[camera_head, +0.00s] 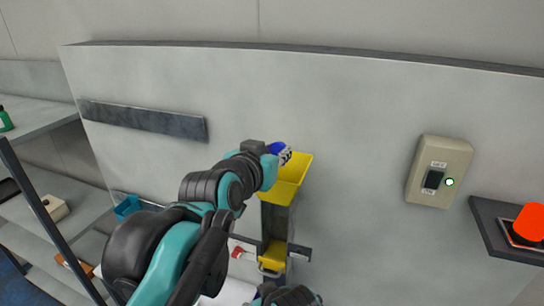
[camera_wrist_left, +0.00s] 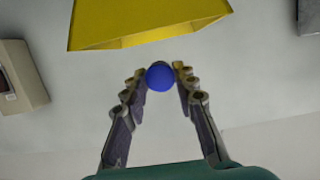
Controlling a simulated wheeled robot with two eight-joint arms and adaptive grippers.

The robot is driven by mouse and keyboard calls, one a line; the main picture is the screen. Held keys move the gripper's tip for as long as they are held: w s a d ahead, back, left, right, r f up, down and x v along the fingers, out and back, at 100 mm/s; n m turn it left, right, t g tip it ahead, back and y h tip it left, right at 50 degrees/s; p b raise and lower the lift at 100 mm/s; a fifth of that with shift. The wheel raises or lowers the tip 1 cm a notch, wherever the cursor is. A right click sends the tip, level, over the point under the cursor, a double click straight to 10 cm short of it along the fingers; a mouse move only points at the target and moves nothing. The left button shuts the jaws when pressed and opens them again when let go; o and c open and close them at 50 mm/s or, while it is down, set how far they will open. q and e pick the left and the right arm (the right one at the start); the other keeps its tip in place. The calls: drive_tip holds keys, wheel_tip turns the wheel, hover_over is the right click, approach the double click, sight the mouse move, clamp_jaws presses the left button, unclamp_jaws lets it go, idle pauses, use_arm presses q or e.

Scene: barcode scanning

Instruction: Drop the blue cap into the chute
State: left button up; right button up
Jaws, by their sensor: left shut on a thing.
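The blue cap (camera_head: 278,147) is round and shows at the end of my left arm in the head view. It also shows in the left wrist view (camera_wrist_left: 160,77), between the fingertips. My left gripper (camera_head: 285,155) is shut on the cap; its two fingers (camera_wrist_left: 160,75) pinch it from both sides. The chute has a yellow funnel mouth (camera_head: 289,190), and the cap is close to its upper left edge in the head view. The yellow funnel (camera_wrist_left: 140,22) lies beyond the cap in the wrist view.
A grey panel (camera_head: 340,120) stands behind the chute. A beige switch box (camera_head: 440,172) with a green light is at right, near a red dome (camera_head: 530,222) on a dark shelf. A yellow part (camera_head: 274,256) sits below the funnel. Shelves (camera_head: 60,170) stand at left.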

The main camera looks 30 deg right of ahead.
use_arm(q)
drive_tip(key=o, duration=0.8)
drive_tip(key=v, duration=1.2)
drive_tip(key=shift+s, duration=0.1)
drive_tip(key=w+a+f+n+y+b, duration=0.1)
drive_tip(key=a+f+n+y+b, duration=0.15)
drive_tip(key=a+f+b, duration=1.2)
drive_tip(key=w+a+f+n+y+b, duration=0.1)
drive_tip(key=a+f+n+y+b, duration=0.25)
drive_tip(key=f, duration=1.95)
drive_tip(key=a+f+n+y+b, duration=0.1)
drive_tip(key=a+f+y+b, duration=0.2)
drive_tip(key=a+f+b, duration=1.1)
drive_tip(key=s+a+f+n+g+b, duration=0.1)
drive_tip(key=f, duration=0.6)
drive_tip(key=s+a+f+n+y+b, duration=0.1)
drive_tip(key=s+a+f+b, duration=0.1)
drive_tip(key=f, duration=0.6)
drive_tip(key=s+a+f+n+g+y+b, duration=0.1)
drive_tip(key=s+a+f+b, duration=0.1)
drive_tip(key=f, duration=0.5)
drive_tip(key=shift+s+a+f+g, duration=0.1)
drive_tip(key=shift+f+g, duration=0.1)
drive_tip(key=shift+g, duration=0.1)
